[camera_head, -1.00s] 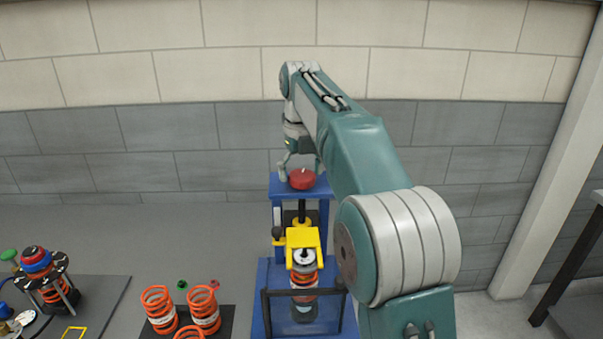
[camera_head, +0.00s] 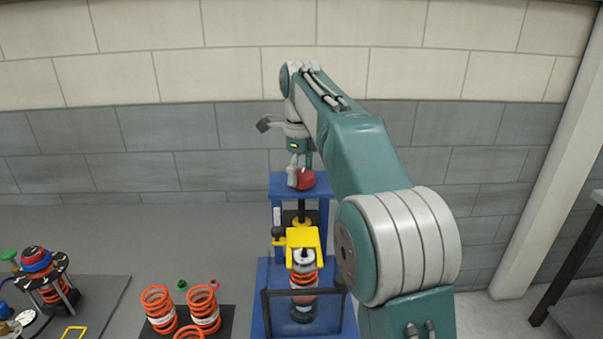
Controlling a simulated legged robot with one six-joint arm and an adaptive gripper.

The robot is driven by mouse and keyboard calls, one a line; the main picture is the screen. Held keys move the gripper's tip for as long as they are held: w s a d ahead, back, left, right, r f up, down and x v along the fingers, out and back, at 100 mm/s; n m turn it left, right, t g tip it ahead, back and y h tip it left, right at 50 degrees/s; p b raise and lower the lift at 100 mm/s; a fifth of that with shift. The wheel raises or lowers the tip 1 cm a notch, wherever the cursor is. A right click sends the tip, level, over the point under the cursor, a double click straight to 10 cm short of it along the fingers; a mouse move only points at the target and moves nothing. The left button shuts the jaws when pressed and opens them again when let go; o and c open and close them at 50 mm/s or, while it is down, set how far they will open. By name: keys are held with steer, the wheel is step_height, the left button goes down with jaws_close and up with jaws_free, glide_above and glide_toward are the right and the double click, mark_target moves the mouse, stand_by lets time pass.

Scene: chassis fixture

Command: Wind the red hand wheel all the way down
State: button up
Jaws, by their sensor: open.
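The red hand wheel (camera_head: 306,181) sits on top of the blue press frame (camera_head: 284,186), right of centre in the head view. My gripper (camera_head: 299,178) points down at the wheel from above, its fingers at the wheel's left and near side and hiding part of it. Its fingers are open; whether they touch the rim cannot be told. Below the wheel, a dark screw (camera_head: 302,212) leads down to a yellow clamp (camera_head: 303,238). Under the clamp stands an orange spring strut (camera_head: 306,278) behind a dark-framed guard (camera_head: 305,292).
Several loose orange springs (camera_head: 158,308) stand on a dark mat left of the press. Further left is a strut assembly (camera_head: 45,278) on a grey mat. My arm fills the space to the right of the press. A dark-legged table (camera_head: 575,255) stands at the far right.

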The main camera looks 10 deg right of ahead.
steer(key=n, duration=1)
stand_by(0.3)
steer(key=shift+c, duration=0.3)
steer(key=c, duration=0.9)
steer(key=m, duration=0.9)
steer(key=shift+m, duration=0.4)
steer(key=m, duration=0.4)
steer(key=shift+f, duration=0.1)
